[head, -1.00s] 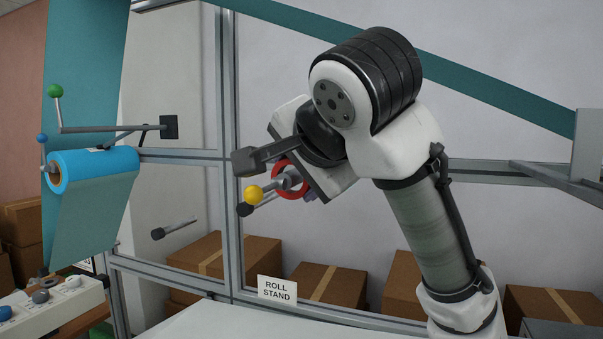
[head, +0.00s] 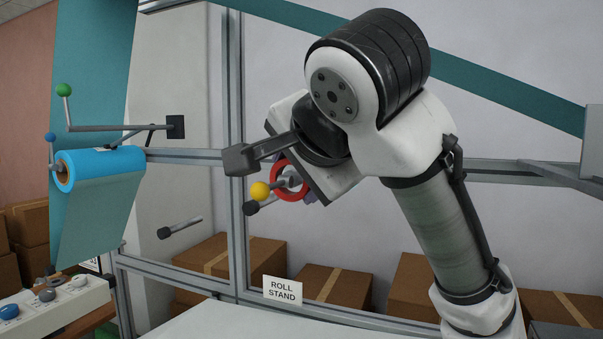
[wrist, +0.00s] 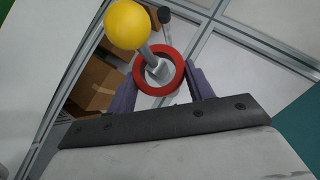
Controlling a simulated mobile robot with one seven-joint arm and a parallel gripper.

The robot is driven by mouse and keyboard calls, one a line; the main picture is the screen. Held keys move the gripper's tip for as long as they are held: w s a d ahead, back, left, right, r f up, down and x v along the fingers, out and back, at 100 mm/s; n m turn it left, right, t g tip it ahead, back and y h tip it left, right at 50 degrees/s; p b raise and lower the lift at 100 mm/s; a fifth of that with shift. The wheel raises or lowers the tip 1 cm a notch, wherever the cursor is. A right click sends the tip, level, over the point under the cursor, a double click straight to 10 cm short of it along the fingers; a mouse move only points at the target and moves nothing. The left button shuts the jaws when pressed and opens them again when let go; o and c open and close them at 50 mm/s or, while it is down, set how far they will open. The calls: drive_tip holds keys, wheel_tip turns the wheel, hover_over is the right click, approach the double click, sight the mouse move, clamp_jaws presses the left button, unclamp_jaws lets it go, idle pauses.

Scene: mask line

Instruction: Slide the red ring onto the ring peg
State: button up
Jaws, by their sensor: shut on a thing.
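The red ring (head: 276,181) is held at my gripper (head: 302,190). In the wrist view, my gripper's purple fingers (wrist: 163,92) lie on either side of the ring (wrist: 180,84), closed on it. A grey rod ending in a yellow ball (head: 260,190) shows across the ring's opening. In the wrist view the yellow ball (wrist: 128,24) lies nearer the camera, and its rod crosses the ring's upper left edge into the opening. A black-tipped rod (head: 251,208) lies just below the ball. No label shows which rod is the ring peg.
The metal frame post (head: 238,140) stands left of my gripper. Another black-tipped rod (head: 180,227) is lower left. A blue roll (head: 105,166) with rods ending in green (head: 64,90) and blue balls is at left. Boxes (head: 250,262) stand behind a "ROLL STAND" sign (head: 282,290).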

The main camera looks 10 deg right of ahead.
sight(255, 195)
drive_tip(key=shift+s+a+b, duration=0.3)
drive_tip(key=shift+s+a, duration=0.3)
drive_tip(key=shift+s, duration=0.25)
drive_tip(key=shift+s+a+b, duration=0.3)
drive_tip(key=shift+s+a, duration=0.25)
drive_tip(key=shift+s, duration=0.25)
drive_tip(key=shift+s+a+b, duration=0.35)
drive_tip(key=shift+s+a, duration=0.2)
drive_tip(key=shift+s, duration=0.3)
drive_tip(key=shift+s+a+b, duration=0.4)
drive_tip(key=shift+s+a, duration=0.15)
drive_tip(key=shift+s, duration=0.25)
drive_tip(key=shift+s+a+b, duration=0.35)
drive_tip(key=shift+s+a, duration=0.2)
drive_tip(key=shift+s, duration=0.3)
drive_tip(key=shift+s+a, duration=0.1)
drive_tip(key=shift+s, duration=0.05)
drive_tip(key=shift+s+a+b, duration=0.45)
drive_tip(key=shift+s+a, duration=0.15)
drive_tip(key=shift+s, duration=0.25)
drive_tip(key=shift+s+a+b, duration=0.4)
drive_tip(key=shift+s+a, duration=0.2)
drive_tip(key=shift+s, duration=0.25)
